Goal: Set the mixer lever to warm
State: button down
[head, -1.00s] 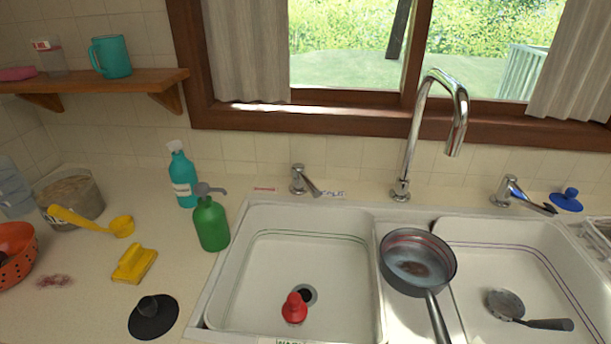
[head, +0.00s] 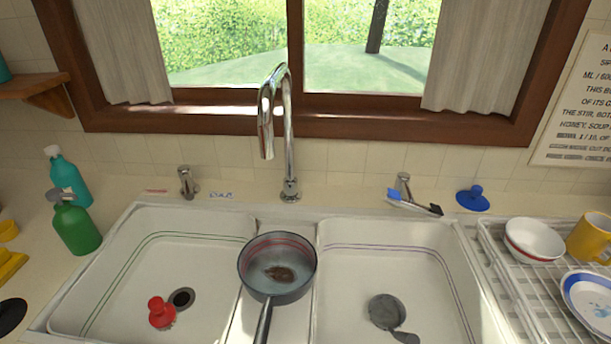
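A chrome lever (head: 188,182) stands on the counter behind the left basin. A small red-lettered label (head: 155,190) lies to its left and a small blue-lettered label (head: 221,195) to its right. The lever's handle looks foreshortened, so its exact setting is hard to tell. My gripper is not in view.
A pan (head: 278,250) rests on the divider between the basins. A red plunger-like stopper (head: 160,313) is in the left basin, a dark ladle-like utensil (head: 386,311) in the right. Green (head: 77,228) and teal (head: 68,180) bottles stand left; a dish rack (head: 490,262) stands right.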

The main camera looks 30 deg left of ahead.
aim_at(185, 173)
jog(key=l+z, duration=0.1)
jog(key=z, duration=0.55)
jog(key=i+l+u, duration=0.1)
jog(key=i+u, duration=0.2)
jog(key=i+l+u, duration=0.15)
jog(key=u, duration=1)
